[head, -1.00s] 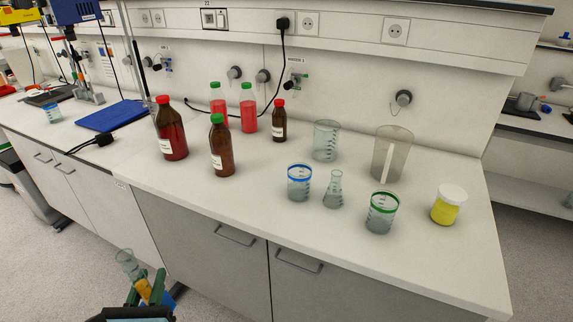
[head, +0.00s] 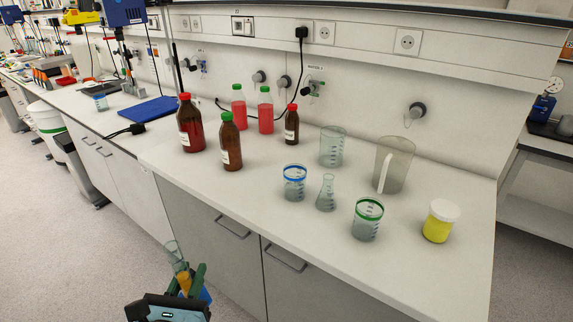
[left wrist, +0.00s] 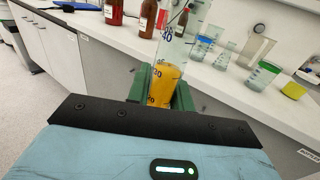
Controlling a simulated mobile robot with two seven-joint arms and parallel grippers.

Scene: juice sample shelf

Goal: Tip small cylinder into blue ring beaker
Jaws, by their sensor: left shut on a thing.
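My left gripper (head: 188,283) is at the bottom of the head view, in front of and below the bench edge. It is shut on a small clear cylinder (head: 174,254) with orange liquid in its lower part. In the left wrist view the cylinder (left wrist: 167,72) stands between the green fingers (left wrist: 160,92), with scale marks on its wall. In the head view it leans a little to the left. The blue ring beaker (head: 294,184) stands upright on the bench, well apart from the gripper, up and to the right of it. It also shows in the left wrist view (left wrist: 203,46). My right gripper is not in view.
A conical flask (head: 326,195) stands right of the blue ring beaker. A green ring beaker (head: 367,221), a yellow jar (head: 440,222), a large beaker (head: 332,147) and a jug (head: 396,165) are nearby. Brown bottles (head: 230,145) stand to the left. The front bench strip is clear.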

